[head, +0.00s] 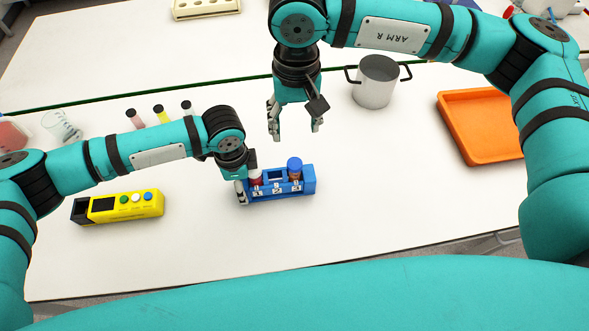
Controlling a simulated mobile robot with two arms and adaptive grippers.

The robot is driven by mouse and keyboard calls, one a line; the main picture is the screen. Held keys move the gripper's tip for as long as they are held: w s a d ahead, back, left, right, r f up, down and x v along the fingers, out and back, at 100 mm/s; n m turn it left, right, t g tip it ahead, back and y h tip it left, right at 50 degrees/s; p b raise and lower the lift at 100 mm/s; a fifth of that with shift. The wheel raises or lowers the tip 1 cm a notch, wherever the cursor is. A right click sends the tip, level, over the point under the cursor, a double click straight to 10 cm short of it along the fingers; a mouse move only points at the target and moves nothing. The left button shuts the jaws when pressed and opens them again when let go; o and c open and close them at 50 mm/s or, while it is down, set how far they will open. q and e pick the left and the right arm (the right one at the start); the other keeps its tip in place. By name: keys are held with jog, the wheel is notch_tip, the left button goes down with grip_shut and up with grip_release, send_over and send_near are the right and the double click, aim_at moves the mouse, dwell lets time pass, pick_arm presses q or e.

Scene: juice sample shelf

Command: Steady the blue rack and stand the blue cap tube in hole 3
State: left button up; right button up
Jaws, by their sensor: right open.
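The blue rack (308,183) stands on the white table, with white number labels 1, 2 and 3 on its front. The blue cap tube (295,168), with an orange-brown body, stands upright in hole 3 at the right. Hole 2 in the middle looks empty. My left gripper (243,182) is at the rack's left end, its fingers closed about that end; the far finger is partly hidden. My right gripper (295,128) is open and empty, above and behind the rack, apart from the tube.
A yellow box with buttons (130,205) lies at the left. A grey pot (376,85) and an orange tray (480,125) stand at the right. Several capped tubes (159,112) and a clear beaker (62,127) are behind my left arm. The table in front of the rack is clear.

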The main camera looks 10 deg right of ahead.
pick_arm(q)
jog(key=shift+o, duration=1.2)
notch_tip(320, 180, up, 12)
